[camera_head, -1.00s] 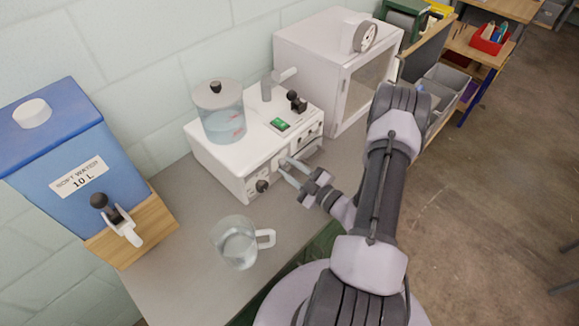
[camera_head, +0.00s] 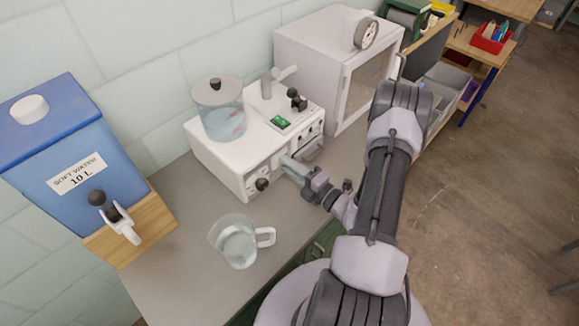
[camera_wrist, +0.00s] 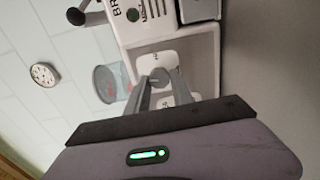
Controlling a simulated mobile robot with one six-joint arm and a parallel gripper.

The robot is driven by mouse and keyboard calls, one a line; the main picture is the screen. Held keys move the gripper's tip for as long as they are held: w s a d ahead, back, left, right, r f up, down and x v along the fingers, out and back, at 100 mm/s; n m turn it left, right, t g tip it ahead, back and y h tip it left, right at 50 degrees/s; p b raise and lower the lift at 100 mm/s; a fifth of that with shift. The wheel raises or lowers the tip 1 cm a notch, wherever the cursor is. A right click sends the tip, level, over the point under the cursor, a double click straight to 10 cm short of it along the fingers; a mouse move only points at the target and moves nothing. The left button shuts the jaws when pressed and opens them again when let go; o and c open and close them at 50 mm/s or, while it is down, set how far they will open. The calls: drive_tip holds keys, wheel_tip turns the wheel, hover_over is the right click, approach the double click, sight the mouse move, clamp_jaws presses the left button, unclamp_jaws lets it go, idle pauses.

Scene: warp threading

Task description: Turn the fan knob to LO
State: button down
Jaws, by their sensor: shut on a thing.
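The white machine (camera_head: 215,157) stands on the grey bench against the wall, with knobs on its front panel. My gripper (camera_head: 287,161) is at the middle of that panel, shut on a knob that its fingers mostly hide in the head view. In the wrist view, my gripper (camera_wrist: 158,76) has its two fingertips on either side of the small fan knob (camera_wrist: 158,83), in front of a white label plate (camera_wrist: 160,60). The label's writing and the knob's pointer are too small to read. A separate black knob (camera_head: 262,184) sits to the left on the same panel.
A clear jug (camera_head: 238,243) stands on the bench in front of the machine. A blue soft-water tank (camera_head: 70,150) is at left. A white cabinet (camera_head: 318,62) stands right behind the machine. A lidded clear pot (camera_head: 219,112) is on top of the machine.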

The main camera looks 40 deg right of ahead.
drive_tip(key=shift+n, duration=1)
drive_tip(key=c, duration=1.1)
unclamp_jaws()
drive_tip(key=shift+s, duration=0.1)
drive_tip(key=s, duration=0.5)
drive_tip(key=s+d+p, duration=0.1)
drive_tip(key=s, duration=0.5)
drive_tip(key=s+d, duration=0.1)
drive_tip(key=s, duration=0.5)
drive_tip(key=shift+d+p, duration=0.2)
drive_tip(key=shift+p, duration=0.15)
